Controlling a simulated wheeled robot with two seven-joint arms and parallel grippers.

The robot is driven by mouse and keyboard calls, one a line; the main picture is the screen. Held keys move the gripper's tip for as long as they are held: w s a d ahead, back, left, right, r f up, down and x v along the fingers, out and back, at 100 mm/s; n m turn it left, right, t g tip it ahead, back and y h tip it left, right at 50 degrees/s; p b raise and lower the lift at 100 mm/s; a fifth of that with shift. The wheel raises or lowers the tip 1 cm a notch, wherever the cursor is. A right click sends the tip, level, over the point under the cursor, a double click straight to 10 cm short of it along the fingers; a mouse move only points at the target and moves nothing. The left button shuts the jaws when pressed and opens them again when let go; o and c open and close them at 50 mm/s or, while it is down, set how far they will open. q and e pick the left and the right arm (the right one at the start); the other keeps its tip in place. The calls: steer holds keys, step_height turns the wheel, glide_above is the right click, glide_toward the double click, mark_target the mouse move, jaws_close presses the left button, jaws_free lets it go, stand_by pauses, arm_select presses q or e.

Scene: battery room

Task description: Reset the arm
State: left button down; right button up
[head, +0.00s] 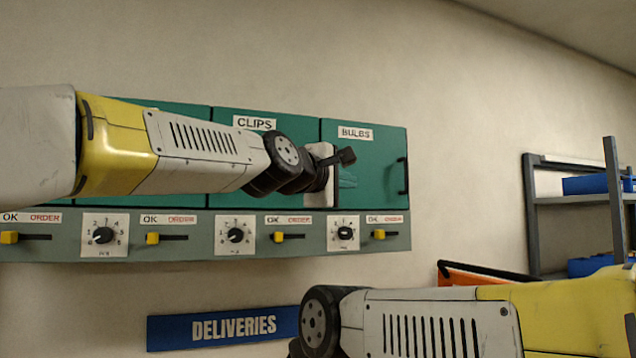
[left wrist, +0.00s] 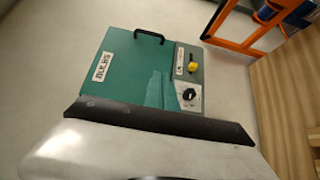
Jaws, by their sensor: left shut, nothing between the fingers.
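My left arm reaches in from the left in the head view, in front of the green wall cabinet (head: 364,180). My left gripper (head: 346,156) is shut and empty, in front of the door labelled BULBS. In the left wrist view the BULBS door (left wrist: 130,75) is closed, with a black handle (left wrist: 149,36), and a yellow slider (left wrist: 193,67) and a black dial (left wrist: 189,94) sit beside it. My right arm shows at the lower right of the head view; its gripper is not in view.
Below the cabinet doors runs a grey panel (head: 205,246) with several dials and yellow sliders. A blue DELIVERIES sign (head: 222,327) is on the wall below. A grey shelf rack (head: 530,215) with blue bins and an orange frame (head: 480,277) stand at the right.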

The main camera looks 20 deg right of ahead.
arm_select(q)
steer(key=shift+s, duration=0.2)
steer(key=shift+w+a, duration=0.1)
steer(key=w+a+f+m+y, duration=0.1)
steer(key=a+f+y, duration=0.1)
steer(key=a+f, duration=0.45)
steer(key=w+a+f+m+y, duration=0.1)
steer(key=w+a+f+y, duration=0.15)
steer(key=a, duration=0.75)
steer(key=w+a+f+m+y, duration=0.1)
steer(key=a+f, duration=0.5)
steer(key=a, duration=0.2)
steer(key=s+a+f+m+g+y, duration=0.1)
steer(key=s+a+f+m+y, duration=0.1)
steer(key=s+a+f, duration=0.6)
steer(key=s+a+f+m+g+y, duration=0.2)
steer(key=s+a+f+y, duration=0.3)
steer(key=s+a+f, duration=0.4)
steer(key=a+f, duration=0.6)
steer(key=shift+a+g, duration=0.3)
